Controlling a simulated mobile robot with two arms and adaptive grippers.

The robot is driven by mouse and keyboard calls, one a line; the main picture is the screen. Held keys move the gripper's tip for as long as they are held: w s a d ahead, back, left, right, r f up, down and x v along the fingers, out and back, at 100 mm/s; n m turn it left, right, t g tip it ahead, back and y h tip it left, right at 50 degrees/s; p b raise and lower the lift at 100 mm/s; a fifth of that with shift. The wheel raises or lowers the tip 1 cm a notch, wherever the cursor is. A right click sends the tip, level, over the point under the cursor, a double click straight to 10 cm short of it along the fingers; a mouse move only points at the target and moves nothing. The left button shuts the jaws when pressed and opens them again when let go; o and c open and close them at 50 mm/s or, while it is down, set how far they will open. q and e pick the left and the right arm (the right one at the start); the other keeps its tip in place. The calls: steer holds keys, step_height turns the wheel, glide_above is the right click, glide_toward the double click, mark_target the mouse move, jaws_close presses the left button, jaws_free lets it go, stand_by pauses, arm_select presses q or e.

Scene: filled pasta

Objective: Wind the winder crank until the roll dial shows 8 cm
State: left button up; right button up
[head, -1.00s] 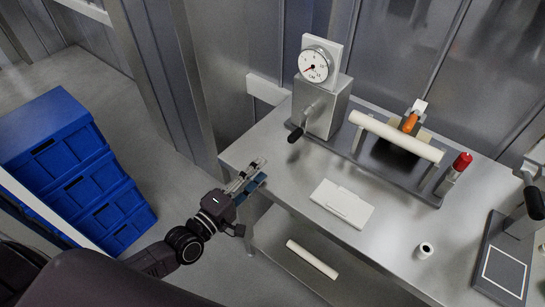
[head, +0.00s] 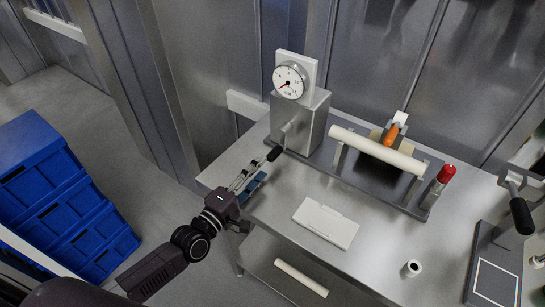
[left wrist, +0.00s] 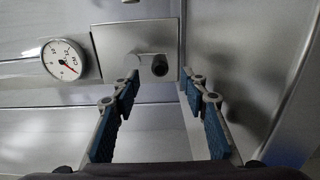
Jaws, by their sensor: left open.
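The winder (head: 300,125) is a grey box at the back left of the table. Its round white roll dial (head: 290,83) sits on top, marked CM, with a red needle pointing to the lower left. The dial also shows in the left wrist view (left wrist: 63,60). The winder crank (head: 287,137) has a black handle (head: 273,154) pointing out from the box. My left gripper (head: 255,177) is open and empty, just short of the handle. In the left wrist view, the handle end (left wrist: 160,66) appears between and beyond the fingertips, not gripped. My right gripper is out of view.
A pale roller (head: 377,150) spans the winder base, with an orange-handled part (head: 392,133) behind and a red-capped post (head: 445,174) beside it. A white case (head: 325,224), a small white cylinder (head: 411,268) and a press (head: 497,265) stand rightward. Blue crates (head: 60,200) are left.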

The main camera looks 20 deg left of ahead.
mark_target(269, 160)
arm_select(q)
steer(key=b+x, duration=0.1)
steer(key=x, duration=0.5)
steer(key=shift+b+x, duration=0.45)
steer(key=shift+x, duration=0.35)
